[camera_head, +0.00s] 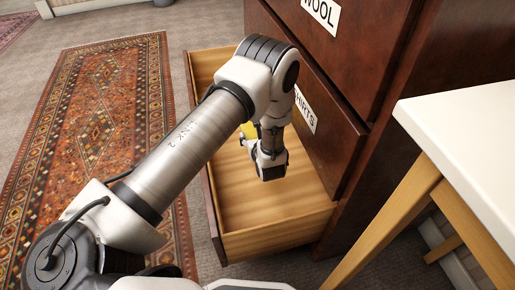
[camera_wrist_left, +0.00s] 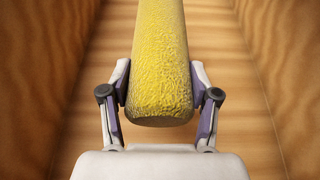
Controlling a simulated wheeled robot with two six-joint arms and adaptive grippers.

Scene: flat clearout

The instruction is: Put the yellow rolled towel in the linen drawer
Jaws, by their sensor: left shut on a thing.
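The yellow rolled towel (camera_wrist_left: 160,60) is between the two fingers of my left gripper (camera_wrist_left: 160,85) in the left wrist view, its near end toward my palm. The wooden floor and side walls of an open drawer show below and beside it. In the head view a small yellow part of the towel (camera_head: 249,130) shows behind my left arm. My left gripper (camera_head: 270,160) is shut on it, inside the outline of the open bottom drawer (camera_head: 275,238). No label shows on that drawer, and whether the towel touches its floor is unclear. My right gripper is out of view.
The dark wood cabinet has closed drawers labelled WOOL (camera_head: 322,12) and SHIRTS (camera_head: 305,108) above the open one. A white-topped table (camera_head: 465,130) with wooden legs stands close at the right. A patterned rug (camera_head: 90,130) lies on the left floor.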

